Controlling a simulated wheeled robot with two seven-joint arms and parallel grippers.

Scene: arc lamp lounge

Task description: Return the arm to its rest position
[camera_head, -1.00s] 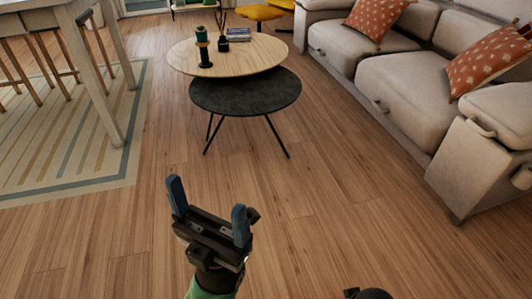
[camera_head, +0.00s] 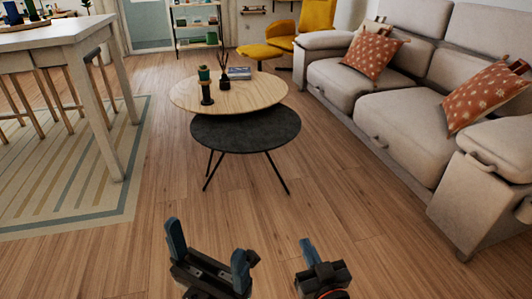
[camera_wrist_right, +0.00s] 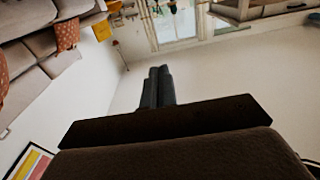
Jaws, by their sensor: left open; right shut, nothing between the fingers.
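My left gripper (camera_head: 207,258) is at the bottom centre of the head view, its two blue-grey fingers spread wide apart with nothing between them. My right gripper (camera_head: 308,250) is at the bottom edge, to the right of the left one. Its fingers are together. In the right wrist view the right gripper's fingers (camera_wrist_right: 158,87) lie side by side, shut and empty. Both grippers are in front of the coffee tables, over bare floor. Most of both arms is out of the head view.
A round wooden coffee table (camera_head: 260,97) overlaps a lower black one (camera_head: 247,133) ahead, bearing small items. A beige sofa (camera_head: 395,135) stands at the right. A tall white table (camera_head: 50,32) and striped rug (camera_head: 70,200) are at the left. The wooden floor (camera_head: 330,200) between is clear.

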